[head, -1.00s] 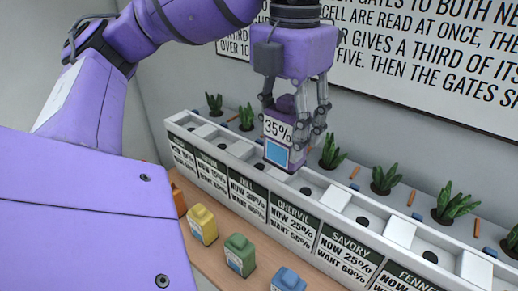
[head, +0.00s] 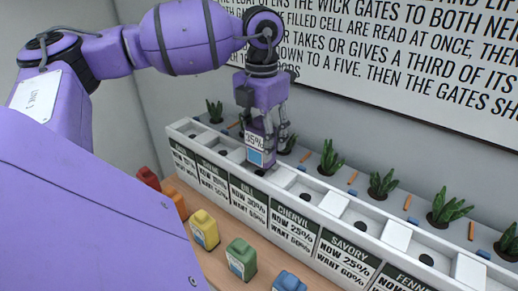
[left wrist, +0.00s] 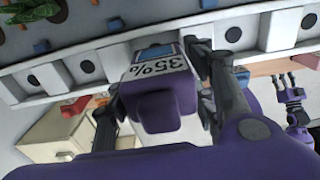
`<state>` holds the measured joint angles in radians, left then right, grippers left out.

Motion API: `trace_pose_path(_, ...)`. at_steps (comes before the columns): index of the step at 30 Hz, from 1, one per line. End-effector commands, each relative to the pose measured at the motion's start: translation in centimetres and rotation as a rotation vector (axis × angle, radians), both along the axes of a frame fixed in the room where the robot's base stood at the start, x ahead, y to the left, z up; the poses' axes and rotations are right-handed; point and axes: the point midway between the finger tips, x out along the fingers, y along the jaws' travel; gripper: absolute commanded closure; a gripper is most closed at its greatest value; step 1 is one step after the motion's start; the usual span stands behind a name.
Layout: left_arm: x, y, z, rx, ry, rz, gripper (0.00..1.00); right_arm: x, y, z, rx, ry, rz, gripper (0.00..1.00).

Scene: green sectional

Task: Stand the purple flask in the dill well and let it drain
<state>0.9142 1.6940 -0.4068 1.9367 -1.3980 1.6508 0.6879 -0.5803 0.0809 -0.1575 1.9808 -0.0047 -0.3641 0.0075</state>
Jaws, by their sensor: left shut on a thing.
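The purple flask (head: 255,156), with a 35% label and a blue window, is upright in my left gripper (head: 264,138). It is over the white trough at the cell behind the DILL label (head: 248,198). Its base overlaps the trough top, and I cannot tell whether it is seated in the dill well, which it hides. The left wrist view shows the flask (left wrist: 163,103) between the fingers, with the trough beyond. My right gripper (left wrist: 287,86) shows at the right of that view, apart from the flask, with fingers spread and empty.
Yellow (head: 204,230), green (head: 241,259) and blue (head: 289,282) flasks stand on the wooden ledge before the trough. Red (head: 148,178) and orange (head: 173,202) ones are farther left. Potted plants (head: 331,158) line the back. Chervil's cell (head: 306,196) is clear.

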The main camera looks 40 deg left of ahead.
Motion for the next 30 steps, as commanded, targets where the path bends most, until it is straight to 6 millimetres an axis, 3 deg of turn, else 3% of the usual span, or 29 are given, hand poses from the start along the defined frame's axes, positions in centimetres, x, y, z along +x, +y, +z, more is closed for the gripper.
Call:
trace_pose_path(9, 0.3, 0.7, -3.6, 0.0, 0.001, 0.002, 0.82, 0.3, 0.2, 0.6, 0.006, -0.006, -0.002, 0.6)
trace_pose_path(21, 0.3, 0.7, -4.4, 0.001, 0.001, 0.002, 0.82, 0.3, 0.4, 0.4, 0.006, -0.004, 0.0, 0.6)
trace_pose_path(22, 0.3, 0.7, -4.4, 0.001, 0.001, 0.002, 0.47, 0.3, 0.4, 0.5, 0.006, -0.005, 0.0, 0.6)
trace_pose_path(26, 0.3, 0.7, -4.3, 0.0, 0.0, 0.002, 0.31, 0.4, 0.4, 0.5, 0.007, -0.007, 0.0, 0.6)
trace_pose_path(30, 0.3, 0.7, -4.3, 0.0, 0.0, 0.002, 0.31, 0.5, 0.4, 0.6, 0.006, -0.009, 0.001, 0.6)
